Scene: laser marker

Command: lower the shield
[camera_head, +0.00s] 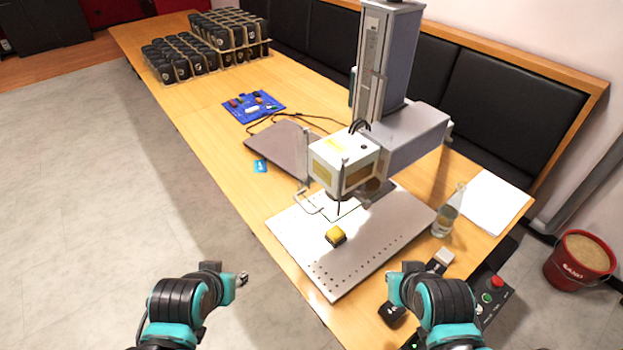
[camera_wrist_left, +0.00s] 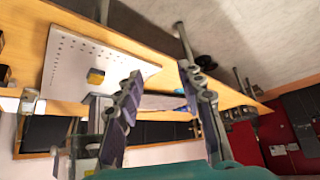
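The laser marker's white and yellow head (camera_head: 345,162) hangs from a grey column (camera_head: 385,60) above a perforated light plate (camera_head: 300,238). A thin pale upright panel (camera_head: 305,155) and a white wire handle (camera_head: 308,203) are at the head's left side; they seem to belong to the shield, but its clear parts are hard to make out. The handle is above the plate. My left gripper (camera_head: 242,278) is left of the table, apart from the handle; in the left wrist view its fingers (camera_wrist_left: 162,85) are spread and empty. My right gripper (camera_head: 397,285) is by the table's front; its fingers are hidden.
A yellow and black block (camera_head: 336,236) sits on the plate. A glass bottle (camera_head: 447,212), white paper (camera_head: 492,203) and a control box with a red button (camera_head: 497,283) are to the right. Black cases (camera_head: 180,58) stand far back. The floor left of the table is clear.

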